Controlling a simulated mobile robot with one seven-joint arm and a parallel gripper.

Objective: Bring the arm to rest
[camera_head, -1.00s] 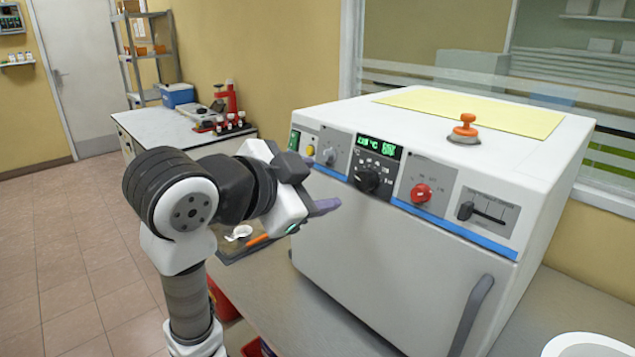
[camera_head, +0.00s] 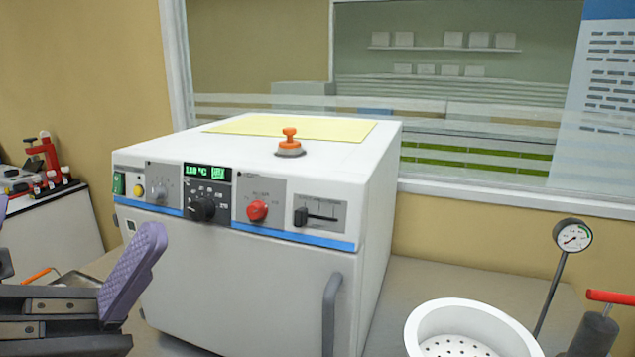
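My gripper (camera_head: 78,222) is at the left edge of the head view, in front of the oven's left side. One purple finger pad stands clear, and only a sliver of the other shows at the frame edge. The fingers are apart, and I see nothing held between them. The rest of my arm is mostly outside the picture. The white oven (camera_head: 245,285) stands on the bench with its door shut and its green display lit.
An orange-handled piece (camera_head: 290,143) and a yellow sheet (camera_head: 290,127) are on the oven top. A white perforated bowl (camera_head: 468,318), a dial gauge (camera_head: 572,235) and a red-handled device (camera_head: 597,330) are at the right. A red instrument (camera_head: 45,155) stands on the left bench.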

